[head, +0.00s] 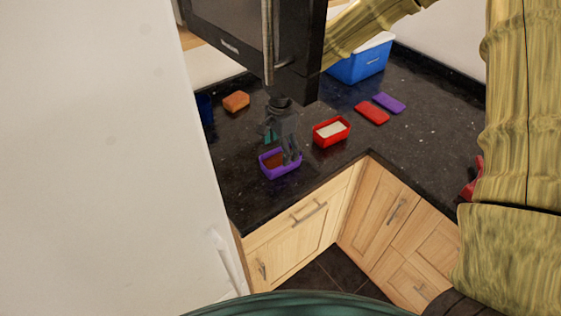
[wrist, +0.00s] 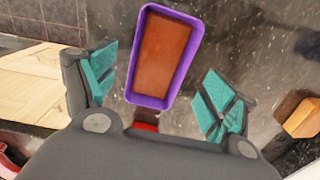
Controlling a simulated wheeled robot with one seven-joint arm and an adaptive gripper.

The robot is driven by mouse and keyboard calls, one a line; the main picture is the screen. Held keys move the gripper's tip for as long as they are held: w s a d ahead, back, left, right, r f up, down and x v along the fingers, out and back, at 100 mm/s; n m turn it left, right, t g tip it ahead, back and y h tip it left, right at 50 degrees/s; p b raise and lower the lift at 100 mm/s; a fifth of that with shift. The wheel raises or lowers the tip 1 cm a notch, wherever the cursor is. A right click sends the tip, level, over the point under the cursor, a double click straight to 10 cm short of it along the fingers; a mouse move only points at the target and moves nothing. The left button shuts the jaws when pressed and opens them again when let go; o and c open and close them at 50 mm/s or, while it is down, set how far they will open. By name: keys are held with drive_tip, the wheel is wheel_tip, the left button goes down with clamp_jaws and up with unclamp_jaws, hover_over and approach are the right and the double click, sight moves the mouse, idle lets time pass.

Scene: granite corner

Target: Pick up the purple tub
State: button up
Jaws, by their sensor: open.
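The purple tub (head: 269,172) stands upright on the dark granite counter near its front edge, with brown contents inside. In the wrist view the tub (wrist: 192,25) lies between and beyond my fingertips, its long side running away from me. My gripper (head: 280,145) is open, its teal-padded fingers spread on either side of the tub. In the wrist view my gripper (wrist: 160,95) shows a gap between each finger and the tub walls. In the head view one finger overlaps the tub's right part and hides some of it. Contact cannot be told there.
A red tub (head: 331,140) with pale contents stands right of the purple one. A red lid (head: 372,113), a purple lid (head: 389,102), a blue box (head: 360,66) and an orange-brown block (head: 236,101) lie farther back. A dark microwave (head: 245,35) hangs above; a white panel (head: 110,160) stands left.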

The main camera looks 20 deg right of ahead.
sight(281, 158)
drive_tip(key=shift+s+f+p, duration=0.25)
drive_tip(key=shift+f+p, duration=0.25)
drive_tip(key=shift+f, duration=0.05)
drive_tip(key=f, duration=0.1)
drive_tip(key=f+p, duration=0.1)
drive_tip(key=f, duration=0.1)
drive_tip(key=shift+w+a, duration=0.1)
drive_tip(key=shift+w, duration=0.1)
drive_tip(key=shift+s+f, duration=0.1)
drive_tip(key=shift+f, duration=0.25)
drive_tip(key=c, duration=1.3)
drive_tip(key=shift+r, duration=0.1)
